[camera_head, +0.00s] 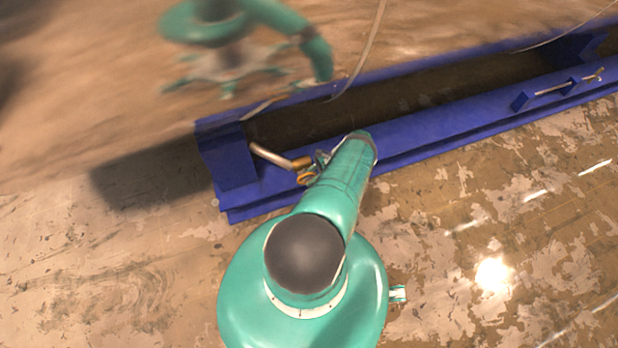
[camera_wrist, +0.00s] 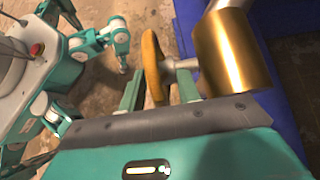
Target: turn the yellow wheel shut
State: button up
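The yellow wheel (camera_wrist: 152,68) stands edge-on in the wrist view, on a grey stem that runs right to a brass cylinder (camera_wrist: 236,52). My gripper (camera_wrist: 161,73) has its two green fingers apart, one on each side of the wheel's rim. A gap shows between the rim and the right finger; whether the left finger touches the rim I cannot tell. In the head view, the wheel (camera_head: 308,178) is small and partly hidden beside the end of my green arm, close to the brass fitting (camera_head: 301,163).
The fitting sits on a pale pipe (camera_head: 270,155) at the near left end of a long blue trough (camera_head: 450,131). A rod in brackets (camera_head: 553,90) lies on the trough's right part. The worn floor (camera_head: 510,210) in front is clear. A blurred green robot shape shows at the top.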

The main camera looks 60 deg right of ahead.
jog(key=v, duration=1.3)
jog(key=shift+w+a+r, duration=0.1)
